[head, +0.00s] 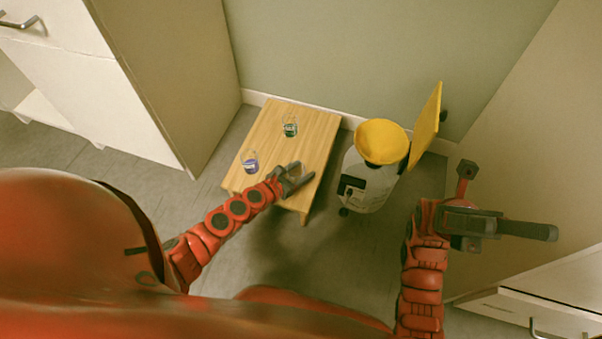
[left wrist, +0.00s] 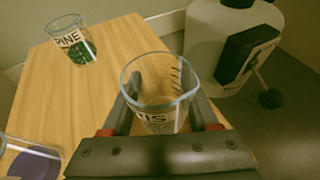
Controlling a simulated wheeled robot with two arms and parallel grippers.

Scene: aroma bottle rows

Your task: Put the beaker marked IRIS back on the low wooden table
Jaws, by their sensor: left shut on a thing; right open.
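In the left wrist view, a clear glass beaker (left wrist: 160,92) stands between the fingers of my left gripper (left wrist: 165,100). Its label is partly hidden; the letters IS show, matching IRIS. In the head view my left gripper (head: 304,172) is shut on it over the right front part of the low wooden table (head: 265,125). The beaker is hard to make out there. I cannot tell whether its base touches the tabletop. My right gripper (head: 508,200) is open and empty, at the right, away from the table.
A cabinet (head: 185,75) stands left.

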